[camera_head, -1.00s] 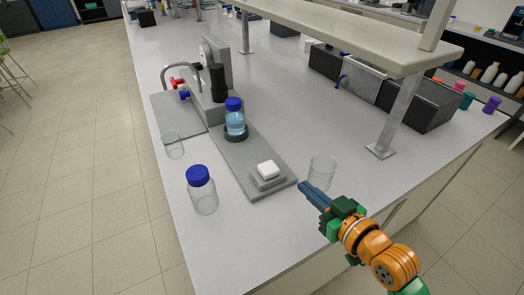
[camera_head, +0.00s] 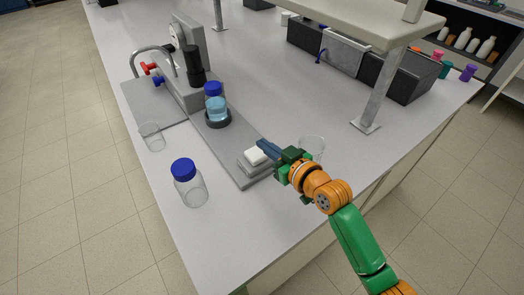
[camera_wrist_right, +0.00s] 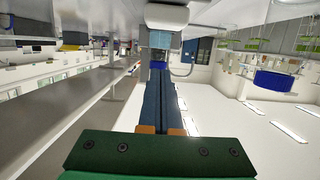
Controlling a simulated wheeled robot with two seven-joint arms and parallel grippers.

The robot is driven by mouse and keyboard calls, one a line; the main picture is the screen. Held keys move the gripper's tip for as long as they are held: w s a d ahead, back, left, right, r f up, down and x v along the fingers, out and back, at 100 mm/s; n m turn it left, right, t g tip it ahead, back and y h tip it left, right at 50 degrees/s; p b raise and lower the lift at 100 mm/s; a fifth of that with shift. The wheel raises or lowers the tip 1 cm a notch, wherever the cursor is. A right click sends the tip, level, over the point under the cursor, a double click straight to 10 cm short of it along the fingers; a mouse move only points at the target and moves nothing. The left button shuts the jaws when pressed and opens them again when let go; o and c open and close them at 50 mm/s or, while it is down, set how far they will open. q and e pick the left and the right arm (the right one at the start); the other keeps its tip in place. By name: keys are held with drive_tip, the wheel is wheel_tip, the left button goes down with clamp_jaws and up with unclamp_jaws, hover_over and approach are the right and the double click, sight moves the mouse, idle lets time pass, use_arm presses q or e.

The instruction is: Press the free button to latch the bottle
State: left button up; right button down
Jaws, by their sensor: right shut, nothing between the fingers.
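The white button (camera_head: 254,156) sits on a grey block at the near end of the grey rig plate (camera_head: 222,147). It also shows at the top of the right wrist view (camera_wrist_right: 166,16). A blue-capped bottle with blue liquid (camera_head: 215,108) stands upright in a dark ring (camera_head: 217,123) on that plate, below the black cylinder. My right gripper (camera_head: 263,146) is shut and empty. Its fingertips overlap the button's right side in the head view; I cannot tell whether they touch it. The closed fingers show in the wrist view (camera_wrist_right: 160,75). My left gripper is not in view.
An empty blue-capped bottle (camera_head: 189,187) and a clear beaker (camera_head: 151,137) stand left of the plate. Another clear beaker (camera_head: 312,147) stands close beside my right wrist. A shelf post (camera_head: 373,98) rises behind on the right. The bench's near edge is clear.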

sight(260, 157)
drive_tip(key=shift+x, duration=0.95)
wheel_tip(260, 157, down, 3)
drive_tip(key=shift+r, duration=0.1)
drive_tip(key=shift+f, duration=0.6)
wheel_tip(260, 157, down, 2)
drive_tip(key=shift+b, duration=1.1)
drive_tip(key=shift+s+r, duration=0.1)
